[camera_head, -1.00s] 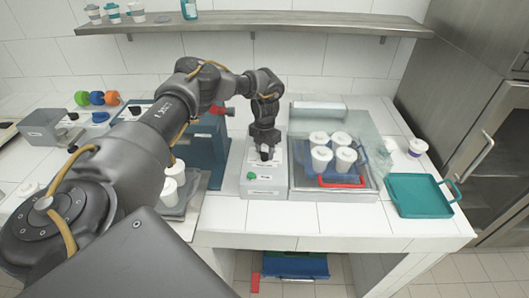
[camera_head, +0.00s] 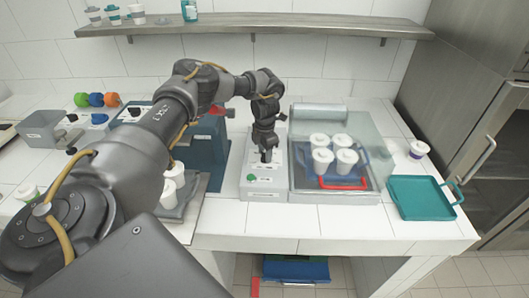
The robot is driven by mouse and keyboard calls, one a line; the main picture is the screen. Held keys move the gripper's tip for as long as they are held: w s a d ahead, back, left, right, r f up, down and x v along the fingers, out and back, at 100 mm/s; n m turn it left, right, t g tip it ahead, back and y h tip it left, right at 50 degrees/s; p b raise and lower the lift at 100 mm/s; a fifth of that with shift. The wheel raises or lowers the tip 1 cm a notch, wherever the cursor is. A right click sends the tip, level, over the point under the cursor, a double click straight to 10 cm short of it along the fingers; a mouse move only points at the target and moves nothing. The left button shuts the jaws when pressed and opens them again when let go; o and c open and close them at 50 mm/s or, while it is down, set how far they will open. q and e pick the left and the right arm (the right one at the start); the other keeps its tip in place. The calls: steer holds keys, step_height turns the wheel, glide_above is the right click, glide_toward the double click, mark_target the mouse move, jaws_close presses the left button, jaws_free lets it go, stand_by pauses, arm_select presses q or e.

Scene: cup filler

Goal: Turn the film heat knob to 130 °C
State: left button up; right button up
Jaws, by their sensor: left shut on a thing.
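My left gripper (camera_head: 266,153) points down over the top of the white control box (camera_head: 262,188) and is shut. It is at the box's upper panel, where a knob would lie under the fingers; the knob itself is hidden by the gripper, so its setting cannot be read. A green button (camera_head: 252,178) shows on the box's front slope, beside a small label. My right gripper is not in view.
A teal tray (camera_head: 424,197) lies further right. A blue machine (camera_head: 207,152) stands left.

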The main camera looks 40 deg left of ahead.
arm_select(q)
steer(key=shift+w+r, duration=0.1)
steer(key=o, duration=1)
steer(key=shift+r+b, duration=1.35)
steer(key=shift+r, duration=4)
